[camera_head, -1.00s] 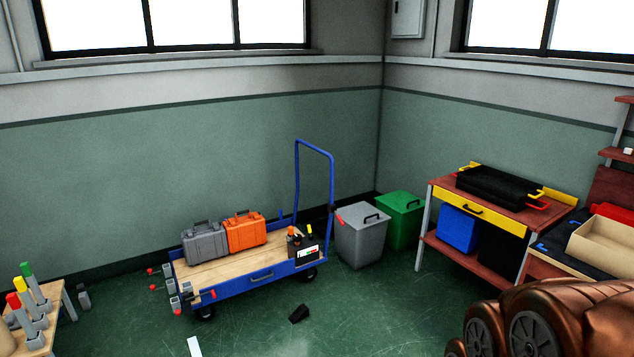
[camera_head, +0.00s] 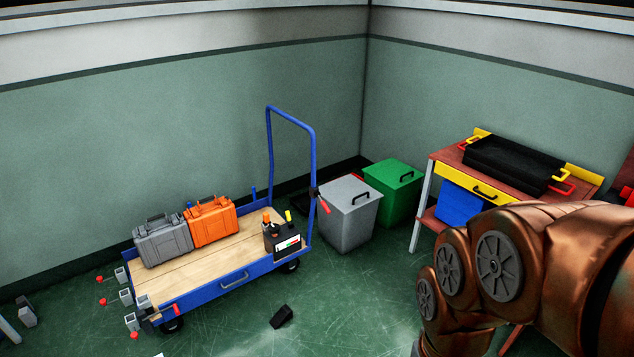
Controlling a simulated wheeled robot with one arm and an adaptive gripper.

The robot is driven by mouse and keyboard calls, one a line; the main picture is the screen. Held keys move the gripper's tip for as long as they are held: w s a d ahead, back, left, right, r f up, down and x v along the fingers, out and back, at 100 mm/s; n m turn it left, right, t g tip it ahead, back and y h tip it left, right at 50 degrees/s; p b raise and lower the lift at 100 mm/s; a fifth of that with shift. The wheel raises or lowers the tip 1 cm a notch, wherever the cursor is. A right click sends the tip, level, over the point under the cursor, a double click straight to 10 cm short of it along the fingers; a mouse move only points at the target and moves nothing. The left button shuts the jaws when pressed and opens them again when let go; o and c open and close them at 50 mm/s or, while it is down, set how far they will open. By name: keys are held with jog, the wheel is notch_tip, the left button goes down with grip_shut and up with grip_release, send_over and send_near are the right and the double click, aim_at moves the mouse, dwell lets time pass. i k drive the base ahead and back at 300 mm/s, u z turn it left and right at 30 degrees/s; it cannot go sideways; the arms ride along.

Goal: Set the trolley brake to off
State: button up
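The blue trolley (camera_head: 215,288) with a wooden deck stands left of centre in the head view, its upright blue push handle (camera_head: 291,121) at its right end. A small red-tipped lever (camera_head: 322,203) sits low on the handle's near post and slants down to the right. Another small red lever (camera_head: 177,310) shows at the trolley's front left corner. I cannot tell which is the brake or how it is set. My copper arm fills the lower right, apart from the trolley; my gripper is out of view.
A grey case (camera_head: 163,243), an orange case (camera_head: 211,225) and a black tool holder (camera_head: 283,243) ride on the deck. Grey (camera_head: 347,217) and green (camera_head: 394,195) bins stand behind right. A black wedge (camera_head: 282,317) lies on the floor in front. A workbench (camera_head: 515,185) stands right.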

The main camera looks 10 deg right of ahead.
aim_at(327, 209)
jog(key=u, duration=0.2)
jog(key=i, duration=2.3)
jog(key=u, duration=0.85)
